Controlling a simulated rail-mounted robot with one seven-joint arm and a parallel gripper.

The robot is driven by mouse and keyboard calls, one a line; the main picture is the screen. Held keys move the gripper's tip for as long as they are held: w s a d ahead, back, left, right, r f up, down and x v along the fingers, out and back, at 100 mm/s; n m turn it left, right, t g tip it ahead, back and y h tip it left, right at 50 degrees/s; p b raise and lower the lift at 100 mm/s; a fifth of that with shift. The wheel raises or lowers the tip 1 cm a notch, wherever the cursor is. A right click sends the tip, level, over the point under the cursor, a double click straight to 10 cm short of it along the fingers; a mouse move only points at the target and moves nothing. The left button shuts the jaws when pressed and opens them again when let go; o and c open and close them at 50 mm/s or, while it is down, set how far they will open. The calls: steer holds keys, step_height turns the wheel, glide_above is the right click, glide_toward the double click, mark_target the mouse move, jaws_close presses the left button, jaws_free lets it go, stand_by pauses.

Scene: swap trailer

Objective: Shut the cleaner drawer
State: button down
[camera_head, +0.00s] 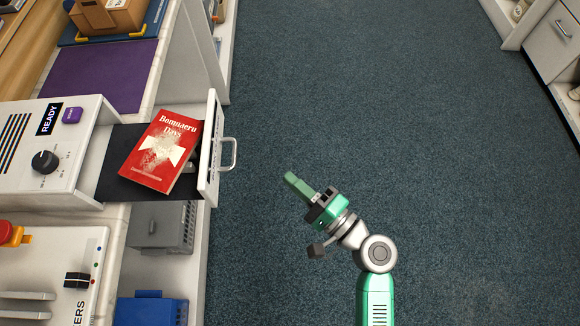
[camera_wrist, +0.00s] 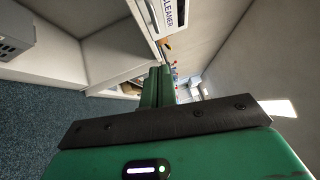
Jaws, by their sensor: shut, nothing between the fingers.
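The cleaner drawer (camera_head: 209,150) is pulled out of the white machine, with its white front and handle (camera_head: 228,154) facing right. A red book (camera_head: 161,150) titled "Bomnaeru Days" lies in its black tray (camera_head: 112,170). My gripper (camera_head: 290,178) is shut and empty, to the right of the handle and apart from it, over the open floor. In the wrist view my green fingers (camera_wrist: 157,88) are together, and a white front lettered "CLEANER" (camera_wrist: 173,14) shows above them.
The machine (camera_head: 50,145) has a dark knob and a "READY" sign. Below the drawer, a grey box (camera_head: 163,226) and a blue bin (camera_head: 150,310) sit on shelves. A purple mat (camera_head: 100,75) lies on the counter behind. The carpeted floor to the right is clear.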

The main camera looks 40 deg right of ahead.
steer(key=w+a+r+p, duration=0.1)
steer(key=w+a, duration=0.3)
steer(key=w, duration=0.5)
steer(key=shift+a+r+p, duration=0.3)
steer(key=shift+p, duration=0.15)
steer(key=shift+w, duration=0.1)
